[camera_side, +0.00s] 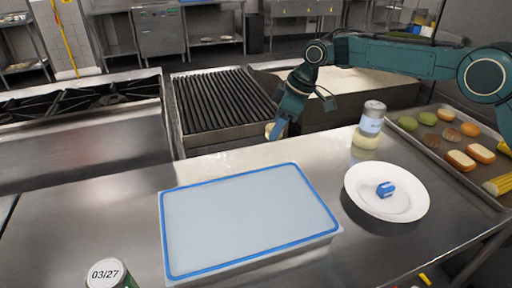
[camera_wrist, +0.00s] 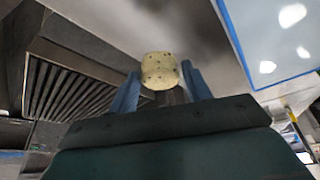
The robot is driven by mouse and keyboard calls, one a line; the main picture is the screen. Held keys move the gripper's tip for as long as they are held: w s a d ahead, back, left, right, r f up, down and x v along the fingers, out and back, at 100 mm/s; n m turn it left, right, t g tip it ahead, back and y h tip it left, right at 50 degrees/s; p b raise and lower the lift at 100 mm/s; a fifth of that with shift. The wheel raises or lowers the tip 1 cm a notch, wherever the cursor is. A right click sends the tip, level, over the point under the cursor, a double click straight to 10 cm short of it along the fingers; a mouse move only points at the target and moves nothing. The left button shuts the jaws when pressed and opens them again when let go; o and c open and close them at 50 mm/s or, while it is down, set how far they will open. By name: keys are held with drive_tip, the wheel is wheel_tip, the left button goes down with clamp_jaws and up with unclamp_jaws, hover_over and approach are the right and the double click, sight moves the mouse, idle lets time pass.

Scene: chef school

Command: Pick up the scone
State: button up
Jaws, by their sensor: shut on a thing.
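The scone (camera_wrist: 160,71) is pale, round and speckled with dark bits. In the wrist view it sits between the two blue fingers of my gripper (camera_wrist: 160,92), which is shut on it. In the side view the scone (camera_side: 270,130) shows as a small pale shape, partly hidden at the tips of my gripper (camera_side: 275,131). My gripper is over the back of the steel counter, in front of the ribbed grill and behind the blue-edged board.
A white board with a blue rim (camera_side: 245,215) lies on the counter. To its right are a white plate (camera_side: 410,205) with a small blue object (camera_side: 385,189), a jar (camera_side: 369,126) and a tray (camera_side: 450,168) of several foods. A labelled can (camera_side: 106,273) stands front left.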

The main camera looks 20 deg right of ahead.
drive_tip(key=shift+r, duration=1.25)
drive_tip(key=shift+d, duration=0.1)
